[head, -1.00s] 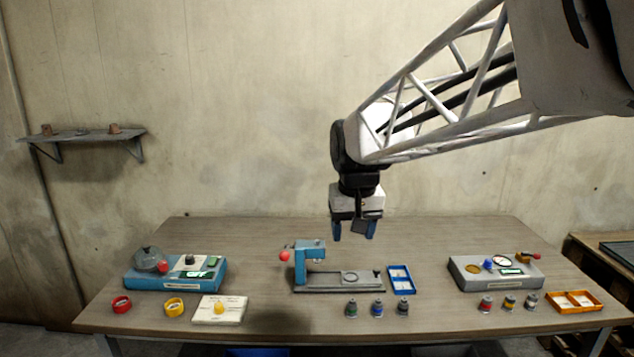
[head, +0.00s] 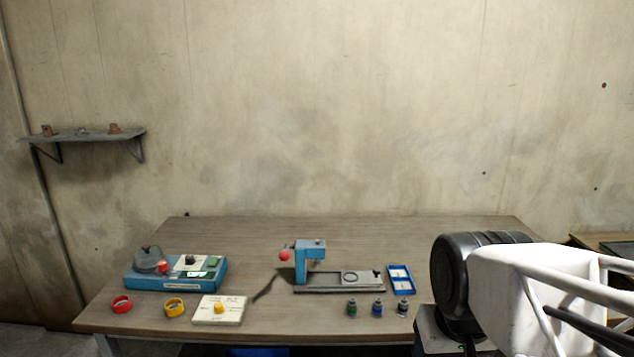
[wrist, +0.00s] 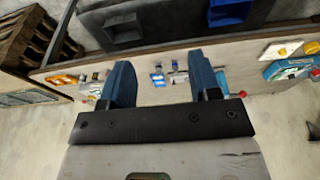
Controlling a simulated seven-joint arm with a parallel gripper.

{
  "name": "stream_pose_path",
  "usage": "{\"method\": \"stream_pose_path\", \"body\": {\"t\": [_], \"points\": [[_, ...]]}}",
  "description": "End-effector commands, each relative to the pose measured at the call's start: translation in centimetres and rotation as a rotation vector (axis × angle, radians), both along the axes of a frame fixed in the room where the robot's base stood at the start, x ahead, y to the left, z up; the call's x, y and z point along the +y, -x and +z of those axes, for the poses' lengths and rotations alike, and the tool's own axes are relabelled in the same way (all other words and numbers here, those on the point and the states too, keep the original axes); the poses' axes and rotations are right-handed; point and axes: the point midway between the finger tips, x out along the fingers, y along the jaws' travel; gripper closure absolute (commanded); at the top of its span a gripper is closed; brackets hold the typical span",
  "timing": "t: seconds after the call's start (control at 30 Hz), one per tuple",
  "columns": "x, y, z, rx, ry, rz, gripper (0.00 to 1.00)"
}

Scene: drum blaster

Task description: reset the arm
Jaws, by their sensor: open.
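My gripper (wrist: 162,85) shows in the wrist view with its two blue fingers wide apart and nothing between them. It is open and clear of the table. In the head view my arm fills the lower right, and the gripper itself is out of the picture. The wooden table (head: 380,232) stands in front of me. A blue press (head: 310,262) with a red knob stands at its middle, with several small drums (head: 377,308) in front and a blue tray (head: 400,280) to the right.
A blue machine (head: 176,272) is at the table's left, with a red ring (head: 121,305), a yellow ring (head: 174,307) and a white plate with a yellow knob (head: 219,310) in front. A wall shelf (head: 82,136) hangs left. My arm hides the table's right part.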

Motion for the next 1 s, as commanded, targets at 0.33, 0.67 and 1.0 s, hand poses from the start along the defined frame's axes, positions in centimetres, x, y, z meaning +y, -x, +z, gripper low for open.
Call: {"method": "stream_pose_path", "body": {"t": [0.33,0.67,1.0], "points": [[-0.6,2.3,-1.3,-0.007,0.001,-0.014,0.43],[-0.6,2.2,-1.3,-0.007,0.001,-0.013,0.43],[-0.6,2.2,-1.3,-0.007,0.001,-0.013,0.43]]}}
